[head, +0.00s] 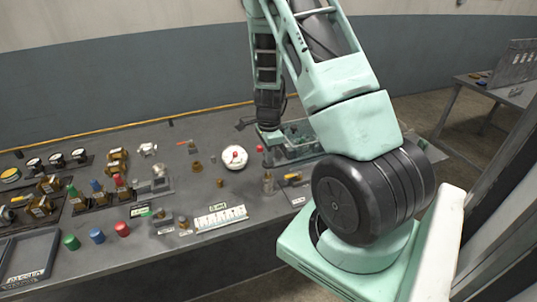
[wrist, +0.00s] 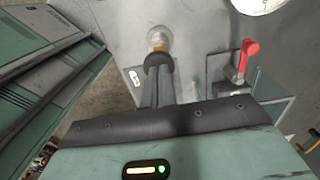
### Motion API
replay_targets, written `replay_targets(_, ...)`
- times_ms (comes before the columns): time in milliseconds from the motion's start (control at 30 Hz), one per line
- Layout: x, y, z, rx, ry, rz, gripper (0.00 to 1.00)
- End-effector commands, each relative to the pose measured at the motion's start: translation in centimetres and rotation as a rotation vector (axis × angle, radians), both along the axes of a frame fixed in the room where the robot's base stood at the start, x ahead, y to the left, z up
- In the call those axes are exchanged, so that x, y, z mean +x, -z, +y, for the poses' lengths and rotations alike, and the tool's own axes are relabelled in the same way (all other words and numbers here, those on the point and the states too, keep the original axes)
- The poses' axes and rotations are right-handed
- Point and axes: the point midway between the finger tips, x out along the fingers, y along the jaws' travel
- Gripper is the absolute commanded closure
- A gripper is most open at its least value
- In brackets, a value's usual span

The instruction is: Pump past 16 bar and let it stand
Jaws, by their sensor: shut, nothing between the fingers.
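My gripper (wrist: 158,66) shows in the wrist view with its slim dark fingers together and nothing between them. Their tip is in line with a brass fitting with a pale round top (wrist: 158,38); I cannot tell whether they touch. A red lever (wrist: 245,58) stands on a grey box-like part to the right. A pale round dial (wrist: 262,4) is cut off by the top edge, and its reading is not legible. In the head view a white round part with a red spot (head: 235,157) is on the bench left of my gripper, whose fingers are hidden there.
The grey bench (head: 190,165) holds several small gauges, brass valves and coloured caps at left. A white scale strip (head: 220,218) lies near the front edge. Another table (head: 490,88) stands at far right.

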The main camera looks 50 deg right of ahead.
Motion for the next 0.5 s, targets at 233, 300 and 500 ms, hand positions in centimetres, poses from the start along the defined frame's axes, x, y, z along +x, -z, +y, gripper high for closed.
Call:
replay_targets(233, 0.0, 1.7, 0.0, 0.001, 0.001, 0.001, 1.0)
replay_targets(300, 0.0, 2.7, 0.0, 0.001, 0.0, 0.001, 1.0)
replay_targets(500, 0.0, 3.8, 0.0, -0.001, -0.001, 0.001, 1.0)
